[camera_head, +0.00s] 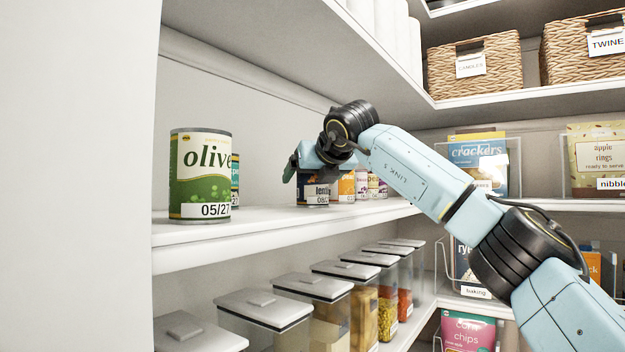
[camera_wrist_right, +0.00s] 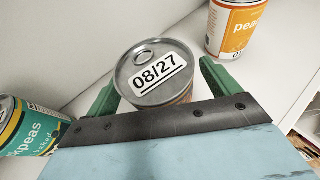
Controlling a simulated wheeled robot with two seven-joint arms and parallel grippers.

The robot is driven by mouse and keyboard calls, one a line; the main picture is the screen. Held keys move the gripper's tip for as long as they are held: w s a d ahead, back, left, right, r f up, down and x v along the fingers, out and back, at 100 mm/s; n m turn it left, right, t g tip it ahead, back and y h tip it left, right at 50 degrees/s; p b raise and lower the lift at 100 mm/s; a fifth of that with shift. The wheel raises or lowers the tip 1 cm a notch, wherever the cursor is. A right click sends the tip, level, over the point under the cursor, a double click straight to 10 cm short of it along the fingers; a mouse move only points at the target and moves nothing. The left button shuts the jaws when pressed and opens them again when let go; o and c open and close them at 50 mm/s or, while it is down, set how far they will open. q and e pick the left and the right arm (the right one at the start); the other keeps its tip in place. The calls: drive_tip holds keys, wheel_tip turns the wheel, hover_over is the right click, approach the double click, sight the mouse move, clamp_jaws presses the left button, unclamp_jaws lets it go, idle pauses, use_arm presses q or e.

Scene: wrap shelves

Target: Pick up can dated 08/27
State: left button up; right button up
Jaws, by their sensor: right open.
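The can dated 08/27 (camera_wrist_right: 152,77) stands upright in the right wrist view, with its date label on the silver lid. My right gripper (camera_wrist_right: 157,84) is open, with one green finger on each side of the can; I cannot tell whether they touch it. In the head view my right gripper (camera_head: 307,172) is over a dark can (camera_head: 313,192) with a partly readable "lenti" label, which appears to be the same can. Its upper part is hidden by the gripper. My left gripper is not in view.
An olive can (camera_head: 200,177) dated 05/27 stands on the same shelf (camera_head: 255,222), at the left. A chickpeas can (camera_wrist_right: 30,128) and an orange peach can (camera_wrist_right: 232,27) flank the dated can. Lidded containers (camera_head: 312,287) fill the shelf below. A shelf board (camera_head: 300,45) hangs above.

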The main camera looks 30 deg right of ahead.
drive_tip(key=c, duration=1.3)
drive_tip(key=shift+r, duration=0.1)
